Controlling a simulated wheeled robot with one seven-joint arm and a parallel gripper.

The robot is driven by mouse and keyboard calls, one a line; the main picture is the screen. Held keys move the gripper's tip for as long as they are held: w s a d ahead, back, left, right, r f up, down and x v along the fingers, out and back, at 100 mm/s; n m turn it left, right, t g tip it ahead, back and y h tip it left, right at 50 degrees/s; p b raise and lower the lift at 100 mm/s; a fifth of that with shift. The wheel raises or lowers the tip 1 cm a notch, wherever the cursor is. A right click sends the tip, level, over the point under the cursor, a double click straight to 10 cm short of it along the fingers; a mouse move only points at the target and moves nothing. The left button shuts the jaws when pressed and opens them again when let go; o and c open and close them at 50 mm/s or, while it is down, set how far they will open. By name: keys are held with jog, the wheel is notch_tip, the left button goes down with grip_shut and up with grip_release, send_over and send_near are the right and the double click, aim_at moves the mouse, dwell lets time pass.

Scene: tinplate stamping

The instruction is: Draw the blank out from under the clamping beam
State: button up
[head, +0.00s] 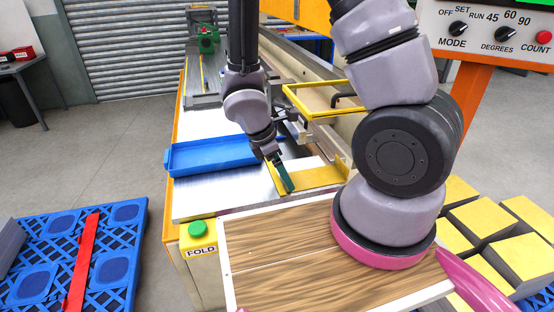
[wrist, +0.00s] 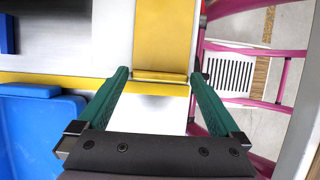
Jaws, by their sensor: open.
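The yellow blank (head: 318,178) lies on the pale metal bed of the folding machine in the head view, with an upright edge at its right end. In the wrist view the blank (wrist: 163,35) runs up the picture as a yellow strip with a bent lip at its near end. My gripper (head: 289,187) is low over the bed at the blank's left side. In the wrist view its green fingers (wrist: 161,76) are spread on either side of the lip, with nothing clamped. I cannot tell whether they touch it. The clamping beam cannot be clearly made out behind my arm.
A blue tray (head: 205,157) is left of my gripper. A yellow guard frame (head: 322,111) stands behind the blank. A green FOLD button (head: 197,229) is on the machine's front. Yellow-topped stacks (head: 481,222) stand at right, a blue pallet (head: 115,268) at left. Grey floor shows at left.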

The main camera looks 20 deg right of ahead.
jog(key=v, duration=1)
jog(key=shift+d, duration=0.1)
jog(key=d+r+m+t+y, duration=0.3)
jog(key=d+r+m, duration=0.2)
jog(key=r+m, duration=0.6)
jog(key=s+d+r+m+t+y, duration=0.1)
jog(key=d+r+m+t+y, duration=0.2)
jog(key=r+m, duration=0.8)
notch_tip(320, 180, up, 6)
jog(key=shift+s+d+r+t+y, duration=0.15)
jog(key=shift+d+t+y, duration=0.15)
jog(key=shift+d+t, duration=0.55)
